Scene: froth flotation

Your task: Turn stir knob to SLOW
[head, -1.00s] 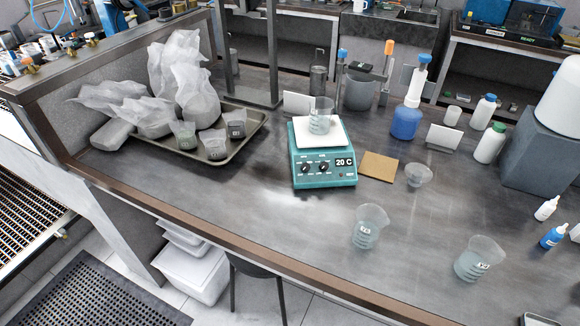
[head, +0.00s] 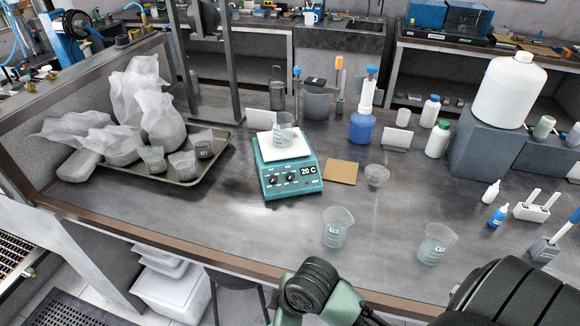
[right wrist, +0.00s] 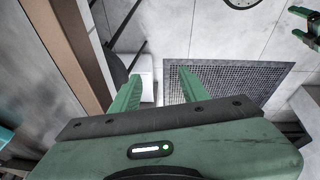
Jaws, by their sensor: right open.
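The teal hotplate stirrer (head: 290,192) stands on the bench with a white top plate and a 20 C display. Its two dark front knobs, a left knob (head: 274,180) and a right knob (head: 292,177), are too small to read labels or settings. A glass beaker (head: 284,130) stands on the plate. My right gripper (right wrist: 156,80) is open and empty in the right wrist view, pointing down over the floor beside the bench, away from the knobs. A green jaw-like part (right wrist: 304,28) at that view's right edge may be my left gripper; its state is unclear.
Two beakers, one (head: 337,228) and another (head: 436,243), stand on the front right of the bench. A tray (head: 186,178) with bags and cups lies left of the stirrer. A brown square pad (head: 341,172) lies right of it. Bench in front of the stirrer is clear.

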